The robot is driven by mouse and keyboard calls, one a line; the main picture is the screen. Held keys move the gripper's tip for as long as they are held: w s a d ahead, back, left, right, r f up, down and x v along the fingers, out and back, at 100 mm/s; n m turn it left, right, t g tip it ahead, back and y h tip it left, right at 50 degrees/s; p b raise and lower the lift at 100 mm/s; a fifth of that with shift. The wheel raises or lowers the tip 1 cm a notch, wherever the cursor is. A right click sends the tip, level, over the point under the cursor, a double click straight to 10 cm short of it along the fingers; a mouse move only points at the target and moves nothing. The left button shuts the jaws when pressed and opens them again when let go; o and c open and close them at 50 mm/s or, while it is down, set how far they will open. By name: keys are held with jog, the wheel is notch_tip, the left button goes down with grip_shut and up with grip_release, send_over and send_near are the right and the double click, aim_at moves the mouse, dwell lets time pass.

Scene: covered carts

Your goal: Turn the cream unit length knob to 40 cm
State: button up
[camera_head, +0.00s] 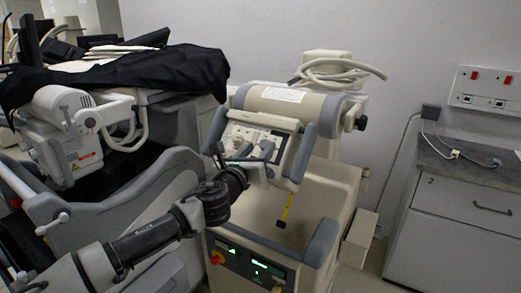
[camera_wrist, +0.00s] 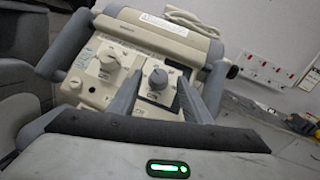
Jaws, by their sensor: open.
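The cream unit (camera_head: 312,104) stands in the middle of the head view, its grey-handled control panel facing my arm. In the wrist view the panel (camera_wrist: 120,44) carries a knob (camera_wrist: 108,63) on the left and a knob (camera_wrist: 157,77) on the right. Their labels and scales are too small to read, so I cannot tell which is the length knob or its setting. My gripper (camera_wrist: 160,80) is open, its two grey fingers on either side of the right knob. I cannot tell whether they touch it. In the head view my gripper (camera_head: 257,154) is at the panel, partly covering it.
Grey handles (camera_head: 304,152) flank the panel. A yellow strip (camera_head: 286,207) hangs below it. A grey machine under a black cover (camera_head: 140,78) stands at left. A drawer cabinet (camera_head: 455,215) is at right, below a wall socket panel (camera_head: 484,88).

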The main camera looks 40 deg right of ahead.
jog(key=shift+x, duration=0.85)
jog(key=shift+c, duration=0.4)
jog(key=c, duration=1)
jog(key=shift+o, duration=0.2)
